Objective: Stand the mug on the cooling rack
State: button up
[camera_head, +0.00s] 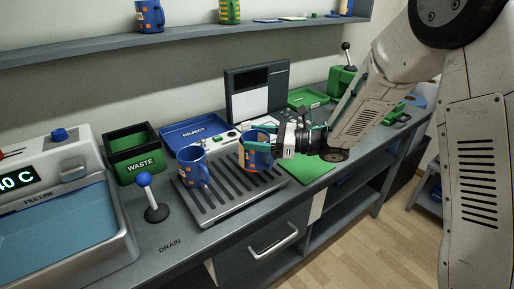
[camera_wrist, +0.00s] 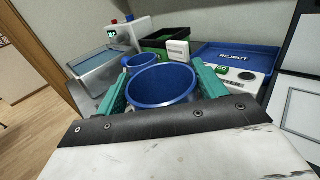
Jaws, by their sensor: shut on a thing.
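My gripper (camera_head: 268,143) is shut on a blue mug (camera_head: 256,157) with orange patches, at the right end of the slatted grey cooling rack (camera_head: 230,192). The mug looks upright; I cannot tell whether its base touches the slats. In the wrist view the held mug (camera_wrist: 163,86) shows its open top between my teal fingers. A second blue mug (camera_head: 192,168) with orange patches stands at the left part of the rack; it also shows behind the held mug in the wrist view (camera_wrist: 139,63).
A blue REJECT tray (camera_head: 193,132) and a green and black WASTE bin (camera_head: 134,152) stand behind the rack. A blue-knobbed lever (camera_head: 153,205) and a water bath (camera_head: 65,225) are at left. A green mat (camera_head: 308,168) lies right. Mugs stand on the shelf above.

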jog(key=shift+a+f, duration=0.1)
jog(key=shift+f, duration=1.65)
jog(key=shift+f, duration=0.2)
jog(key=o, duration=1.6)
jog(key=shift+c, duration=0.2)
jog(key=shift+r, duration=0.2)
jog(key=s+d, duration=0.2)
jog(key=d, duration=1)
jog(key=shift+s, duration=0.15)
